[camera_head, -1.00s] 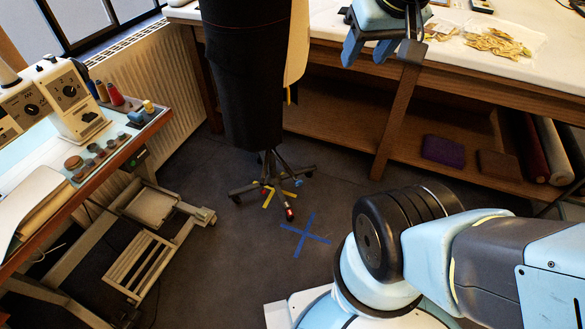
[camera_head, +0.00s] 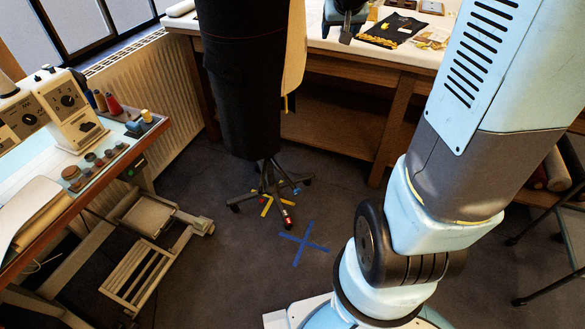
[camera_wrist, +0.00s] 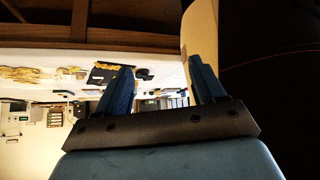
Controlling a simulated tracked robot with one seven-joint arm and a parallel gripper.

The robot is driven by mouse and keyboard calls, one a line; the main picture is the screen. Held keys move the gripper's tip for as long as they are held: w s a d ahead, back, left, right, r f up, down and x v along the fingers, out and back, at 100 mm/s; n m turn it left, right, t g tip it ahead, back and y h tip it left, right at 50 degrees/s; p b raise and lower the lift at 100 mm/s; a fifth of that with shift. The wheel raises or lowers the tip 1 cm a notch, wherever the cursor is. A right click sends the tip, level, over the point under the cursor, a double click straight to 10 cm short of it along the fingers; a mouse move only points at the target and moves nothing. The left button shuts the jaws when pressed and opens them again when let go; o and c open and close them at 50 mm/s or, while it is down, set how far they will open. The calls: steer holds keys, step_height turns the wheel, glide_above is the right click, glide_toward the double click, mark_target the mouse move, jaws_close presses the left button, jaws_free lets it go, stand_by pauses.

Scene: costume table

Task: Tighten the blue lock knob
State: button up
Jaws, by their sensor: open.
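A black dress form (camera_head: 243,80) stands on a dark wheeled base (camera_head: 265,189) in the head view. A small blue spot (camera_head: 296,191) shows at the right of this base, and a small red one (camera_head: 287,223) at its front wheel. I cannot tell for sure which part is the blue lock knob. In the wrist view my gripper (camera_wrist: 157,65) has its two blue fingers apart with nothing between them. The dark side of the form (camera_wrist: 265,80) is to the right of the fingers, apart from them. The wheeled base is not in the wrist view.
A white-topped worktable (camera_head: 385,58) with a lower shelf stands behind and right of the form. A sewing table (camera_head: 100,165) is at the left. A blue tape cross (camera_head: 304,243) marks clear floor in front of the base. My arm covers much of the right.

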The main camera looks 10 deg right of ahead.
steer(key=w+d+f+t+y, duration=0.1)
steer(key=w+d+f, duration=0.2)
steer(key=w+f, duration=0.55)
steer(key=w+d+f+t, duration=0.1)
steer(key=w+d+f, duration=0.2)
steer(key=w+f, duration=0.55)
steer(key=m+t+y, duration=0.5)
steer(key=m+y, duration=0.5)
steer(key=y, duration=0.1)
glide_toward(298, 193)
steer(key=x, duration=1.2)
steer(key=shift+w, duration=0.15)
steer(key=shift+c, duration=0.3)
